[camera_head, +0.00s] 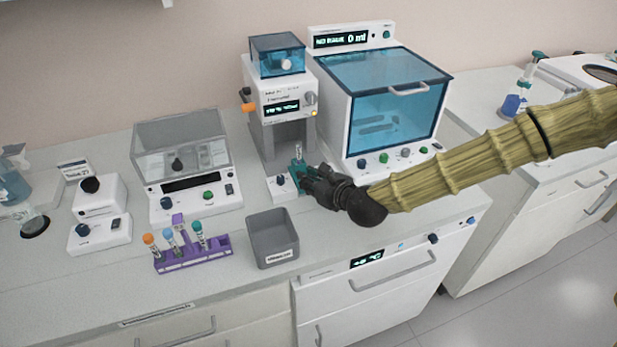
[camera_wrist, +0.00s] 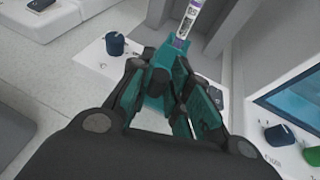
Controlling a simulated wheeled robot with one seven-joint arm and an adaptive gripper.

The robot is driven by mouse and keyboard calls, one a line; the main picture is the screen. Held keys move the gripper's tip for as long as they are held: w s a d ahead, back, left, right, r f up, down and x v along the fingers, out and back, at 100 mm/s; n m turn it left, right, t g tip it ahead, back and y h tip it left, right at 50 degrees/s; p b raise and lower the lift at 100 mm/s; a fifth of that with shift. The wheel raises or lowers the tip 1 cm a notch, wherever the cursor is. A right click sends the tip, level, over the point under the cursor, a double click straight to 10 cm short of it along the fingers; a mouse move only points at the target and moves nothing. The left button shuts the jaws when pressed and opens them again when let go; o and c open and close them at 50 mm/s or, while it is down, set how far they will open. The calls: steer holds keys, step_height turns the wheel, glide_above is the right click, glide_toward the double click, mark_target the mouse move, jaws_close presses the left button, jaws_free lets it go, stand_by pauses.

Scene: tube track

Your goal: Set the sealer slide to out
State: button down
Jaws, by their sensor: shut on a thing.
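The sealer (camera_head: 282,112) is a tall white machine with a blue clear top, a small display and an arched opening at its base. Its teal slide (camera_head: 298,172) is at the front of the base, with a small tube (camera_head: 298,153) standing in it. My gripper (camera_head: 306,180) comes in from the right and is shut on the slide. In the wrist view, the gripper (camera_wrist: 163,82) has its fingers around the slide's teal handle (camera_wrist: 154,60). The labelled tube (camera_wrist: 188,22) stands just beyond the fingertips. The fingers hide part of the slide.
A blue-windowed cabinet (camera_head: 395,100) stands close on the right of the sealer. A grey bin (camera_head: 272,238) and a purple rack (camera_head: 192,252) with capped tubes are at the front left. A clear-lidded device (camera_head: 187,165) stands left. A dark blue knob (camera_wrist: 115,43) sits beside the slide.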

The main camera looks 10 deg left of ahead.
steer(key=shift+d, duration=0.1)
steer(key=c, duration=1.5)
jaws_free()
steer(key=shift+d, duration=0.1)
steer(key=shift+c, duration=0.2)
steer(key=shift+o, duration=1)
steer(key=shift+s, duration=0.15)
